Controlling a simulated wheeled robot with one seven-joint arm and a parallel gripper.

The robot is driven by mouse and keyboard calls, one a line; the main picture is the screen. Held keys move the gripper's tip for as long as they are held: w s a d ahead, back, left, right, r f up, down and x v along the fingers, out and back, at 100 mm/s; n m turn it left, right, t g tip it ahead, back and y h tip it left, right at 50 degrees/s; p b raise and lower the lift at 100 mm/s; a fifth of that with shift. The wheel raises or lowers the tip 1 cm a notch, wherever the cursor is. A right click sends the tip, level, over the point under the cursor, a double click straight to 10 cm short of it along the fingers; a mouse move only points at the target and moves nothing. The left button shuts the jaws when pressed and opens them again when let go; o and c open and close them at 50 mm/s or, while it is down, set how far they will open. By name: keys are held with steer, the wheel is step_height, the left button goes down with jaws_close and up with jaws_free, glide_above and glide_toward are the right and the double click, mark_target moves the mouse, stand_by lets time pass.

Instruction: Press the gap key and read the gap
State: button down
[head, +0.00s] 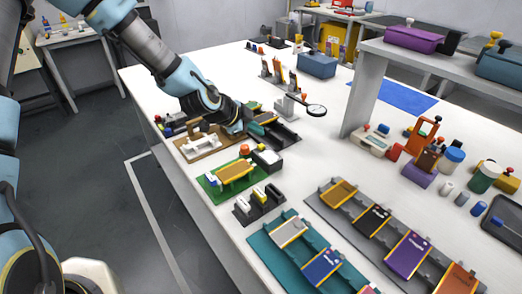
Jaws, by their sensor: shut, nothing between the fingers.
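My arm reaches in from the upper left, and my gripper (237,129) is low over the left part of the white bench. Its fingers are small and partly hidden by the wrist; it holds nothing that I can see. Just below it in the picture is a green board (211,187) with a yellow plate (237,172), an orange-red round knob (244,149) and a small device with a pale face (267,157). I cannot tell which part is the gap key, and no gap reading is legible.
A brown board with a white fixture (201,141) lies left of my gripper, and a dark tray (284,136) lies right. A teal rack (262,250) and a grey rack (325,205) hold flat coloured pouches. A magnifier (316,110) stands behind. Bare bench lies right of the pale-faced device.

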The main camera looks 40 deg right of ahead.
mark_target(258, 150)
steer(key=shift+f+b, duration=0.6)
steer(key=shift+f, duration=0.5)
stand_by(1.1)
steer(key=shift+f+b, duration=0.45)
steer(key=shift+b, duration=0.05)
steer(key=shift+f+b, duration=0.5)
stand_by(0.5)
steer(key=shift+r, duration=0.1)
steer(key=shift+r+p, duration=0.55)
steer(key=shift+r, duration=0.3)
steer(key=shift+r, duration=0.1)
step_height(258, 150, up, 5)
steer(key=p, duration=0.3)
